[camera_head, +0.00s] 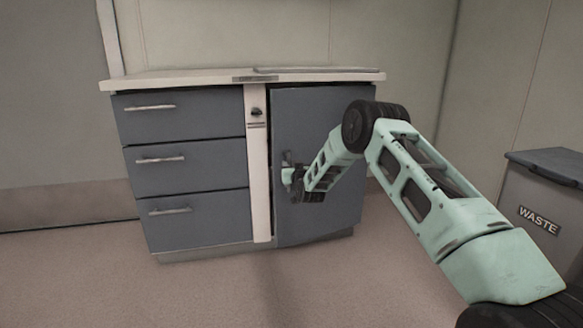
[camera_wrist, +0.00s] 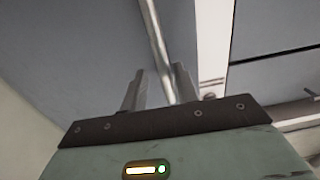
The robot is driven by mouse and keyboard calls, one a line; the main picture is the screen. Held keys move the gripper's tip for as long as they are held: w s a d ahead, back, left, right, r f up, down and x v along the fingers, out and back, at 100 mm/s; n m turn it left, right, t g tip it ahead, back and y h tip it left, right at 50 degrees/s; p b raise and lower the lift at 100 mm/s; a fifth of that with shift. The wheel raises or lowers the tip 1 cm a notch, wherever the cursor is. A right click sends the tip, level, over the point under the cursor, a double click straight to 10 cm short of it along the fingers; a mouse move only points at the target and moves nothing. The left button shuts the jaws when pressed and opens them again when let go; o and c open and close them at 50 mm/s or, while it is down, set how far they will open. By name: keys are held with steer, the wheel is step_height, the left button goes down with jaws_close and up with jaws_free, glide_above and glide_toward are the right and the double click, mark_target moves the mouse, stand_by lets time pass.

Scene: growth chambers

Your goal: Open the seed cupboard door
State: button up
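The seed cupboard door, taken to be the blue-grey door (camera_head: 318,112) at the right of the low cabinet, looks slightly ajar, with a dark gap along its left edge. My gripper (camera_head: 288,176) is at the door's left side, by its handle. In the wrist view the upright metal handle bar (camera_wrist: 154,38) runs down between the fingers of my gripper (camera_wrist: 160,85). The fingers stand apart. The bar is close to the right finger, and a gap shows on its left. Contact is not clear. My wrist and arm hide part of the door.
Three drawers (camera_head: 183,166) with bar handles are on the left of the cabinet. A white upright panel (camera_head: 258,180) with a lock stands between drawers and door. A grey waste bin (camera_head: 535,222) is at the right. The floor (camera_head: 330,275) in front is clear.

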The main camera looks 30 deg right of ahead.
jaws_close()
steer(key=shift+d, duration=0.1)
